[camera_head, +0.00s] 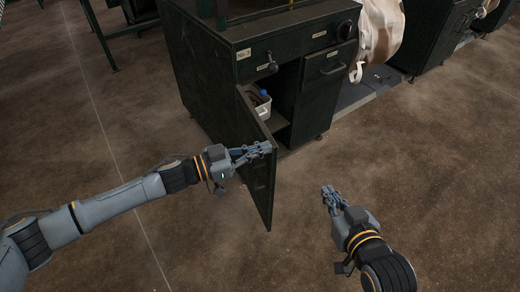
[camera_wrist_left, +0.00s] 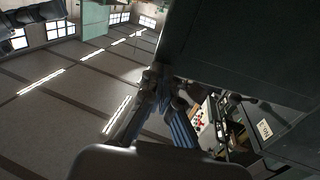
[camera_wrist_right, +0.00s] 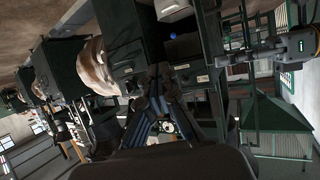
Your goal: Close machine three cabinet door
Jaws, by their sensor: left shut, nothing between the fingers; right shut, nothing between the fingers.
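The dark green machine cabinet (camera_head: 215,75) carries a "No.3" label (camera_head: 244,54) in the head view. Its door (camera_head: 258,165) stands swung open toward me, hinged at the cabinet's left side. My left gripper (camera_head: 268,148) is shut and empty at the door's upper part; whether it touches the door I cannot tell. In the left wrist view a large dark panel (camera_wrist_left: 240,50) fills the upper right beside the left gripper (camera_wrist_left: 155,75). My right gripper (camera_head: 327,192) is shut and empty, over the floor to the right of the door.
Inside the open compartment is a white bin (camera_head: 259,104) with a blue item. A pale bulk bag (camera_head: 380,30) hangs further right, by grey floor plates (camera_head: 375,82). The brown floor in front is clear.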

